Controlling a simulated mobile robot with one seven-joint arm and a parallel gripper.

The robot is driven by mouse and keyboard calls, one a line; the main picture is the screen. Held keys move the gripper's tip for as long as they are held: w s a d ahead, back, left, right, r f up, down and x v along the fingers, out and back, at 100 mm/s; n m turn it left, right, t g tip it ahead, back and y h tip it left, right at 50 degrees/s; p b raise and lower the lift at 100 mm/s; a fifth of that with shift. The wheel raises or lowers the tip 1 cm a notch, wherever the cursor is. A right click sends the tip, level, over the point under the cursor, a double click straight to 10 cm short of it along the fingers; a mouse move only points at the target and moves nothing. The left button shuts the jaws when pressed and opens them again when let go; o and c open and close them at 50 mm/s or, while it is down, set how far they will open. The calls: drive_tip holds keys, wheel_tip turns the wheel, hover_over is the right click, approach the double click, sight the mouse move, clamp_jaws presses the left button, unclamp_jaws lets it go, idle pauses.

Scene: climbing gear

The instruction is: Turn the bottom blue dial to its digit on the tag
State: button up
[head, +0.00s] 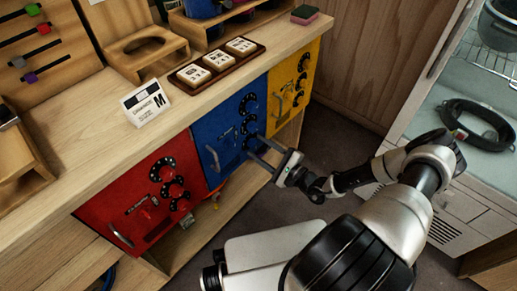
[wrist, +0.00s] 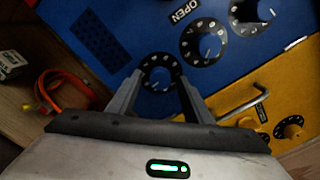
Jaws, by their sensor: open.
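The blue panel (head: 228,140) carries a column of three black dials with white marks. The bottom blue dial (wrist: 158,72) lies between my fingertips in the wrist view; in the head view my fingers partly cover it. The middle dial (wrist: 203,43) and top dial (wrist: 250,12) are clear of my fingers. My gripper (head: 257,146) is open, with one finger on each side of the bottom dial. I cannot tell whether the fingers touch it. A white standing card marked M (head: 146,103) and three small tags (head: 218,62) in a dark tray are on the counter; their digits are unreadable.
A red panel (head: 140,200) with dials is left of the blue one, and a yellow panel (head: 291,85) is right of it. The blue panel's bar handle (head: 213,158) is left of the dials. An orange strap (wrist: 62,90) lies on the shelf below. Floor is open in front.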

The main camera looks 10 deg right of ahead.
drive_tip(key=shift+w+a, duration=0.25)
drive_tip(key=shift+w, duration=0.1)
drive_tip(key=shift+c, duration=0.5)
drive_tip(key=c, duration=1)
drive_tip(key=shift+o, duration=0.2)
drive_tip(key=shift+m, duration=0.3)
